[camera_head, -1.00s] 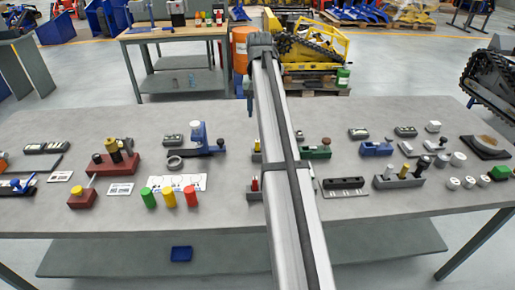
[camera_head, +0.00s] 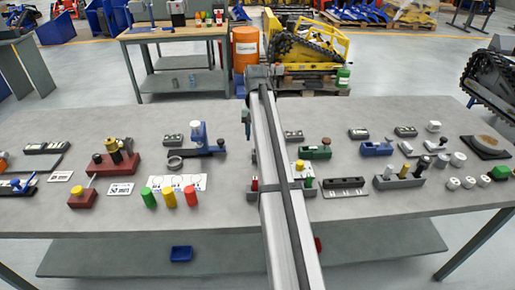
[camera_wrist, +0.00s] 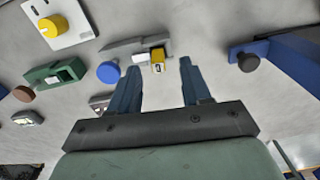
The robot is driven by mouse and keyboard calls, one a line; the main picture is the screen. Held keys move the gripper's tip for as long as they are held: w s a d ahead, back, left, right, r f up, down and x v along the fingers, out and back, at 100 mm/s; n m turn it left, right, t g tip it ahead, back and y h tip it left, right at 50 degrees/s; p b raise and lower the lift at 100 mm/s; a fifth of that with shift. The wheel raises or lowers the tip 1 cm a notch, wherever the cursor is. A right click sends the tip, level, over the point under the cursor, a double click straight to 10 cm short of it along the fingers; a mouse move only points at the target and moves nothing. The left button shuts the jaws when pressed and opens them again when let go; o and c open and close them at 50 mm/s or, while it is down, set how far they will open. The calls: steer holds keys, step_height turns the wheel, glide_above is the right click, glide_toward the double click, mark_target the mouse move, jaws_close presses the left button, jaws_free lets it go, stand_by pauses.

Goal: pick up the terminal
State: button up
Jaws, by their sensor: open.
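The terminal appears to be a small white and yellow block (camera_wrist: 157,58) on a grey rail-like holder (camera_wrist: 122,46) in the wrist view. My gripper (camera_wrist: 157,70) is open, its two dark blue fingers apart, and the block shows between the fingertips. Nothing is held. I cannot tell how much height is left between fingertips and block. In the head view my arm covers the block, and only part of my gripper (camera_head: 246,118) shows left of the arm, above the table.
In the wrist view a blue round knob (camera_wrist: 108,72) lies close to the left finger. A green block (camera_wrist: 55,77) is further left, and a blue fixture with a dark knob (camera_wrist: 248,61) stands right. The grey table (camera_head: 90,125) carries several other parts on both sides.

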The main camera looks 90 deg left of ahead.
step_height(320, 180, down, 4)
steer(key=shift+w+f, duration=0.15)
steer(key=shift+f, duration=0.1)
jaws_close()
stand_by(0.4)
